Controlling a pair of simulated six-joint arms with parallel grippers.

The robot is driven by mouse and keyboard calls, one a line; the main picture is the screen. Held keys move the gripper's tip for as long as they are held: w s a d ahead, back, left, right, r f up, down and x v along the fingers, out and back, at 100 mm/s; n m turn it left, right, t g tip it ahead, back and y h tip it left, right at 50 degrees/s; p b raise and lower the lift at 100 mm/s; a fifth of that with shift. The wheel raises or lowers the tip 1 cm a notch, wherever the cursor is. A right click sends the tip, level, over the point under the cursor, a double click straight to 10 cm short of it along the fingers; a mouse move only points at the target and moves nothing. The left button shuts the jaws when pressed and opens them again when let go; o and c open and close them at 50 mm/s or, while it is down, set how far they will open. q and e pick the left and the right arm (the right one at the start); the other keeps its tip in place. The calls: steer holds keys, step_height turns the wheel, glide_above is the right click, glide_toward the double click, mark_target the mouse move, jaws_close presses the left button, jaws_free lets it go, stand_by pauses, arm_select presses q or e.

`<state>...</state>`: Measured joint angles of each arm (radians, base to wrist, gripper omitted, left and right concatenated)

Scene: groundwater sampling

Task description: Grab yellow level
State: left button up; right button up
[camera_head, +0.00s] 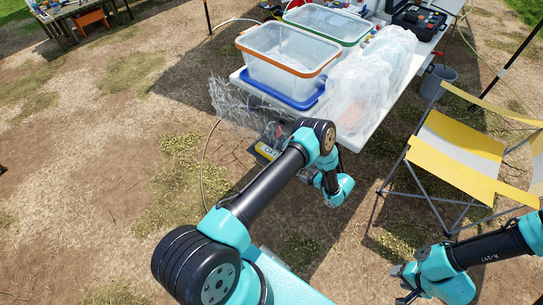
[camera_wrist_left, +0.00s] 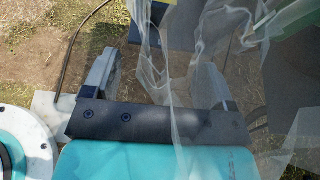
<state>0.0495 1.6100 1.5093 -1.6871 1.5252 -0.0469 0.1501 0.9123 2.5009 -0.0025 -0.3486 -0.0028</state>
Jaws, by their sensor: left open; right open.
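My left gripper's fingers are not clear in the head view. In the left wrist view my left gripper (camera_wrist_left: 163,72) has its two fingers wide apart, with clear plastic film (camera_wrist_left: 180,60) hanging across and in front of them. No yellow item is clear in that view. My right gripper (camera_head: 402,280) is low at the right, over the ground and away from the table, with its fingers small and apart.
A white table (camera_head: 378,118) carries a clear tub with an orange rim (camera_head: 285,65), another with a green rim (camera_head: 325,24), and large clear plastic bags (camera_head: 368,80). A yellow and white folding chair (camera_head: 455,145) and grey bucket (camera_head: 438,82) stand right. Open ground lies left.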

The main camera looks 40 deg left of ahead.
arm_select(q)
steer(key=x, duration=0.8)
steer(key=shift+a, duration=0.25)
steer(key=shift+f, duration=0.1)
steer(key=shift+r+x, duration=0.1)
steer(key=shift+x, duration=1.2)
steer(key=shift+r+x, duration=0.15)
steer(key=shift+x, duration=1.2)
steer(key=shift+w, duration=0.1)
steer(key=c, duration=1.1)
steer(key=shift+a+r, duration=0.1)
